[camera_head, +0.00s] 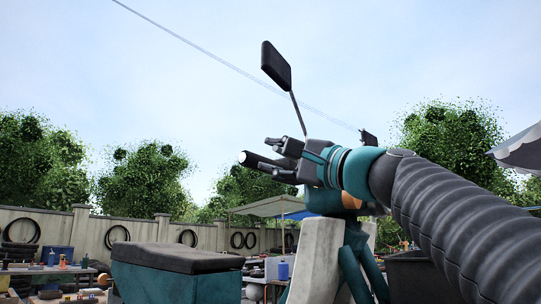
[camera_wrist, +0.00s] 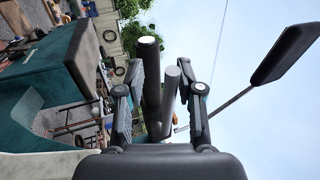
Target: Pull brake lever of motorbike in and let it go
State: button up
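The motorbike's dark handlebar grip (camera_head: 252,159) with a pale end cap points left in the head view. In the wrist view the grip (camera_wrist: 150,72) runs up between my fingers. The grey brake lever (camera_wrist: 171,88) lies just right of it. My gripper (camera_head: 277,158) is at the handlebar, with its fingers on either side of grip and lever. In the wrist view my gripper (camera_wrist: 160,98) is open, with a narrow gap to the lever on the right. Contact cannot be told. The lever is not clear in the head view.
A mirror (camera_head: 276,66) on a thin stalk rises above the handlebar; the mirror (camera_wrist: 286,52) stands to the right in the wrist view. A teal body with a dark padded top (camera_head: 175,257) is below left. A pale panel (camera_head: 314,262) stands below the gripper. Open air surrounds the grip's end.

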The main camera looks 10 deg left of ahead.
jog(key=v, duration=1.1)
dwell(0.3)
jog(key=w+d+f+g+h, duration=0.15)
jog(key=f+h, duration=0.25)
jog(key=f, duration=0.6)
jog(key=w+d+f+h, duration=0.2)
jog(key=f+h, duration=0.1)
jog(key=f, duration=0.8)
jog(key=w+d+f+g+h, duration=0.15)
jog(key=f+h, duration=0.25)
jog(key=f, duration=0.6)
jog(key=s+d+f+n+g+h, duration=0.1)
jog(key=s+d+f+n+h, duration=0.1)
jog(key=s+f, duration=0.4)
jog(key=s+d+f+n+g+h, duration=0.1)
jog(key=s+f, duration=0.5)
jog(key=f, duration=0.6)
jog(key=s+d+f+n+g+h, duration=0.1)
jog(key=s+d+f+n+h, duration=0.2)
jog(key=s+f, duration=0.3)
notch_tip(320, 180, down, 3)
jog(key=shift+d+f+n+h+p, duration=0.3)
jog(key=shift+d+h, duration=0.4)
jog(key=shift+d, duration=0.15)
